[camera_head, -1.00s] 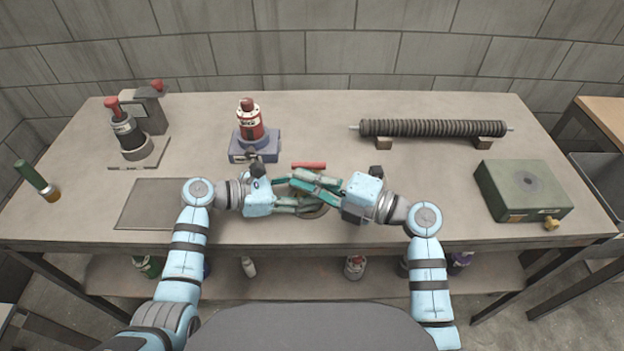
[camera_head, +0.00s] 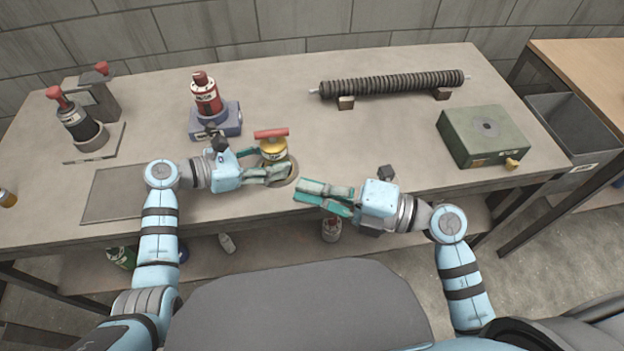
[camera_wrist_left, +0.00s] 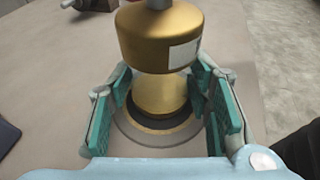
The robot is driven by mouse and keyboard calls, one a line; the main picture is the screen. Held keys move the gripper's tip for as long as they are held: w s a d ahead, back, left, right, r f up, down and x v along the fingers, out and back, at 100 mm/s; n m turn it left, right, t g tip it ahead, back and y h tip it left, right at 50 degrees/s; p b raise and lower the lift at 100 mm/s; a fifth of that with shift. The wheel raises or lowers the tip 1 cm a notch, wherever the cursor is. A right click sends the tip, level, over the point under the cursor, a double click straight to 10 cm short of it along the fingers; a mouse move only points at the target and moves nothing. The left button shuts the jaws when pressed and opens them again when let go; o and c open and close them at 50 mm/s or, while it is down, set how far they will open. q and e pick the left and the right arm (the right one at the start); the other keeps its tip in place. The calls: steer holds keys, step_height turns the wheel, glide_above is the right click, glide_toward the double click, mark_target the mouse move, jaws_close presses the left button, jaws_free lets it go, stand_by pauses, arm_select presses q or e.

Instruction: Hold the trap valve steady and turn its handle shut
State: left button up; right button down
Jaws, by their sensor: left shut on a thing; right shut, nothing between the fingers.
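The trap valve (camera_head: 273,150) is a gold body with a white label and a red bar handle (camera_head: 271,133) on top, lying roughly left to right. It stands upright in a round ring (camera_head: 291,178) on the bench. My left gripper (camera_head: 272,167) is shut on the valve's lower body. In the left wrist view the valve's wide upper part (camera_wrist_left: 157,38) sits above the teal fingers (camera_wrist_left: 163,108), which flank its narrower neck; the handle is out of that view. My right gripper (camera_head: 302,191) is shut and empty, apart from the valve at the bench's front edge.
A red-topped device on a blue base (camera_head: 215,122) stands behind my left gripper. A ribbed rod on blocks (camera_head: 390,83) lies at the back. A green box (camera_head: 483,137) is at the right. A grey plate (camera_head: 115,195) lies at the left. Bench is clear between valve and box.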

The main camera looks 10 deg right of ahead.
arm_select(q)
steer(key=shift+a, duration=0.1)
steer(key=o, duration=0.9)
steer(key=shift+o, duration=0.2)
